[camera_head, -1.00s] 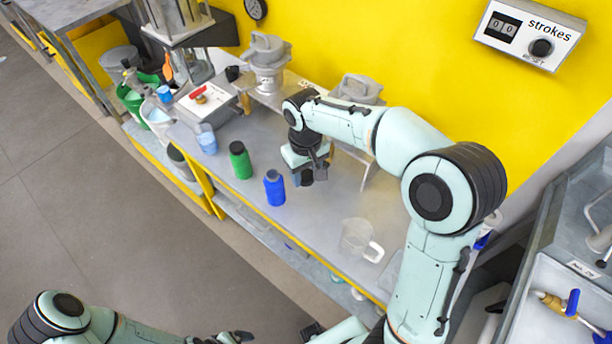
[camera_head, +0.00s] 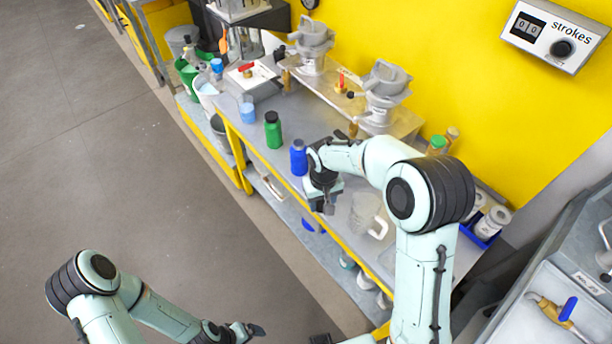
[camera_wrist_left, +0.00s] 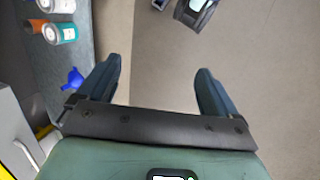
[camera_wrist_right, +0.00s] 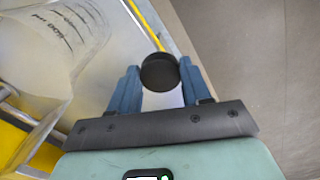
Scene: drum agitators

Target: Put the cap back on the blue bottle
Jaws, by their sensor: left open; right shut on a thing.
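The blue bottle (camera_head: 298,158) stands upright on the grey bench, with a bare blue top and no black cap on it. My right gripper (camera_head: 328,205) is just right of the bottle and nearer the bench's front edge, apart from it as far as I can tell. In the right wrist view its fingers are shut on a round black cap (camera_wrist_right: 160,72); the cap is not clear in the head view. My left gripper (camera_head: 252,331) is low over the floor, away from the bench. Its fingers are apart and empty in the left wrist view (camera_wrist_left: 155,85).
A green bottle (camera_head: 273,132) with a black cap stands left of the blue one. A clear measuring jug (camera_head: 364,212) is right of my right gripper and shows large in the right wrist view (camera_wrist_right: 50,50). A blue-lidded container (camera_head: 248,112) stands further left.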

